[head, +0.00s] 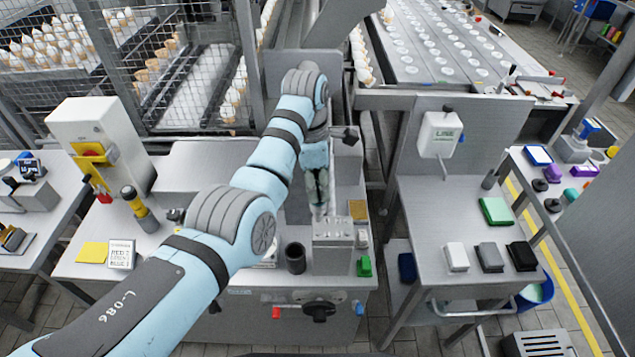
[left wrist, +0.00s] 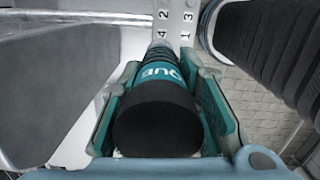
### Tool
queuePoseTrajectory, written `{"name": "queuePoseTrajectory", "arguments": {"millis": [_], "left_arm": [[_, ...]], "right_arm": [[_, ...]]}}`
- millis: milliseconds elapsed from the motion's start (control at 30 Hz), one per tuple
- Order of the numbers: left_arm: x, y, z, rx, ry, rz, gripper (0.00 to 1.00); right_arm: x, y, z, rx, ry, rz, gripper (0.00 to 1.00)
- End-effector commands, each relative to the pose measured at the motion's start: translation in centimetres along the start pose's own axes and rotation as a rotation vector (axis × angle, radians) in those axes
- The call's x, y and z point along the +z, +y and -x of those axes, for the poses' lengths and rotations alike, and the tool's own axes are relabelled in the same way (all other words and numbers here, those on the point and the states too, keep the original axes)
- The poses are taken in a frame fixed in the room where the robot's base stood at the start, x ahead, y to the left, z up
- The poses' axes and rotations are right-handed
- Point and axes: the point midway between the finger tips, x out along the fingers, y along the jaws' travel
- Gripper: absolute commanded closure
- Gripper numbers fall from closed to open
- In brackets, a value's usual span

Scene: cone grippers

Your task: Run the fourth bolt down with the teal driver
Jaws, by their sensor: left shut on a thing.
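My left gripper (head: 317,186) is shut on the teal driver. In the left wrist view the teal driver (left wrist: 158,72) lies between the two finger pads, its black end towards the camera and its far end pointing at a grey plate (left wrist: 176,16) marked 4, 2, 3 and 1. The driver's far end is beside the 4; its tip and any bolt there are hidden, so I cannot tell whether they touch. In the head view the gripper points down just behind a grey metal block (head: 331,250). My right gripper is not in view.
A black cup (head: 295,257) stands left of the block, and a green piece (head: 364,266) stands to its right. A yellow-and-black tool (head: 139,208) stands at the left of the bench. The right table (head: 460,215) holds several small blocks.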

Motion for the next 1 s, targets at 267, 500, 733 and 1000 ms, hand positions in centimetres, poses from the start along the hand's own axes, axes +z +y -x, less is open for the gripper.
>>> {"name": "queuePoseTrajectory", "arguments": {"millis": [267,500,733,1000], "left_arm": [[0.0,0.0,0.0,0.001,-0.001,0.000,1.00],[0.0,0.0,-0.3,0.001,-0.001,0.000,1.00],[0.0,0.0,-0.7,0.002,-0.001,0.000,1.00],[-0.1,0.0,-1.1,0.001,0.000,0.000,1.00]], "right_arm": [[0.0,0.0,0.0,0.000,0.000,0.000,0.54],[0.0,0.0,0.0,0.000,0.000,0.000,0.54],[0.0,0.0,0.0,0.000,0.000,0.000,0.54],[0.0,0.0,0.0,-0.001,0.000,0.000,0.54]]}}
